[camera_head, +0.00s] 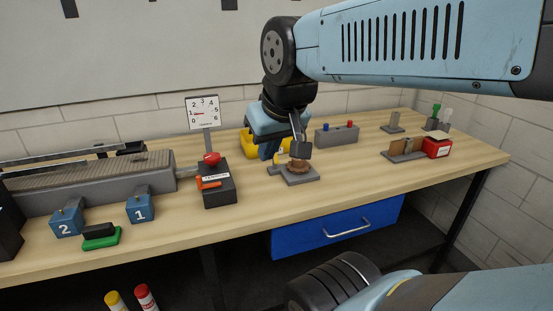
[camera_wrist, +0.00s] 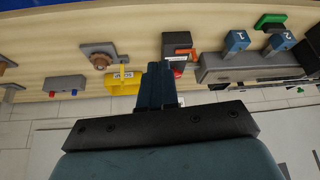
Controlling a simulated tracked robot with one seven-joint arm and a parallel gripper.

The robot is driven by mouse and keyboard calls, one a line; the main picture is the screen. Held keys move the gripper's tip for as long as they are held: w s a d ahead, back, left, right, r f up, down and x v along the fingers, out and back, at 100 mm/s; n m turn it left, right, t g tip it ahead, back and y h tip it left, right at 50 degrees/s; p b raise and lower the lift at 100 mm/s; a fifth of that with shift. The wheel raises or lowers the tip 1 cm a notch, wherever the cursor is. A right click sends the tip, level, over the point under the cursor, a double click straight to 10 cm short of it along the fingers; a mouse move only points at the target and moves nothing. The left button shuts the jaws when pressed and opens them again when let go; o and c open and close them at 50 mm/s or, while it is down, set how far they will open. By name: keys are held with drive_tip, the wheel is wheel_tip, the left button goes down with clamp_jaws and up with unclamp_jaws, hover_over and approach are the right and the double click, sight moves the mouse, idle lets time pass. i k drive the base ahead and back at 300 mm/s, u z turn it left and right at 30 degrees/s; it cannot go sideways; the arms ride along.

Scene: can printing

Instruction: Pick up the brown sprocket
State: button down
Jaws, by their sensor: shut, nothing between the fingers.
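The brown sprocket (camera_head: 299,164) sits on a square grey block (camera_head: 301,179) near the middle of the bench. In the wrist view the sprocket (camera_wrist: 100,62) shows at the left on its block, with the scene upside down. My gripper (camera_head: 268,154) hangs to the left of the sprocket, apart from it, in front of the yellow bin. In the wrist view the dark blue fingers (camera_wrist: 158,68) are together and empty. They appear between the yellow bin and the black box.
A yellow bin (camera_wrist: 122,86) stands behind the sprocket. A black box with a red knob (camera_head: 217,190) and an orange lever is to the left. A grey block with blue and red buttons (camera_head: 337,136) is behind right. The bench front is clear near the sprocket.

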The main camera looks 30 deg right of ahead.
sight(296, 166)
drive_tip(key=u, duration=0.05)
drive_tip(key=k, duration=1.05)
drive_tip(key=z, duration=0.7)
drive_tip(key=i, duration=1.4)
drive_tip(key=z, duration=0.25)
